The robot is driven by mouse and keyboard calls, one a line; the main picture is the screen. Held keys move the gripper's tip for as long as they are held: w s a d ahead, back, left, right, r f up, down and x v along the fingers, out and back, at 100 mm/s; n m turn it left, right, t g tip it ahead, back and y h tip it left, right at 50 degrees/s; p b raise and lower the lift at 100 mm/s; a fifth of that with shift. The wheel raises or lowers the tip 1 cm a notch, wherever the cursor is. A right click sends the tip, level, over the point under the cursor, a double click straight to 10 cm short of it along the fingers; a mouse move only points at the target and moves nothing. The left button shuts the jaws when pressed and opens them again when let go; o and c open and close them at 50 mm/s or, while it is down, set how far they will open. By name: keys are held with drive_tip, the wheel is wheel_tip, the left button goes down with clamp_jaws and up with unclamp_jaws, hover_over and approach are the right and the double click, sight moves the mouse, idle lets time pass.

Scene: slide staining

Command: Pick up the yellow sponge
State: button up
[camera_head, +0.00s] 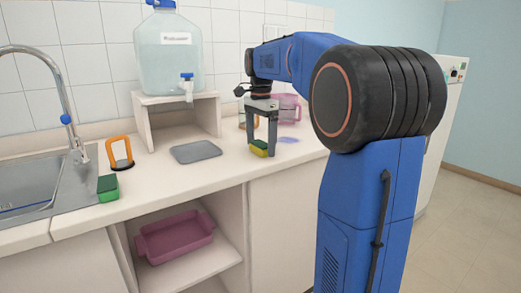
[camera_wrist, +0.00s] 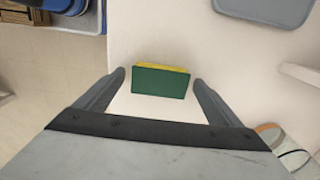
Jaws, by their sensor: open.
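The yellow sponge (camera_head: 258,149) lies on the white counter near its front edge, with a green side showing. In the wrist view the sponge (camera_wrist: 160,81) shows a large green face and a thin yellow strip along its far edge. My gripper (camera_head: 259,147) is above and around it in the head view, pointing down. In the wrist view my gripper (camera_wrist: 159,79) is open, with one finger on each side of the sponge and a gap at both sides. The exact height of the fingertips over the counter is hard to tell.
A grey tray (camera_head: 196,152) lies left of my gripper. A green sponge (camera_head: 107,188) sits by the sink (camera_head: 30,190), near an orange-handled item (camera_head: 120,152). A water jug (camera_head: 168,60) stands on a white stand (camera_head: 150,125). A pink container (camera_head: 288,106) is behind my gripper.

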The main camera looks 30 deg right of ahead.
sight(260, 143)
drive_tip(key=shift+f, duration=0.15)
drive_tip(key=c, duration=1.2)
wheel_tip(260, 143, up, 10)
drive_tip(key=shift+r, duration=0.1)
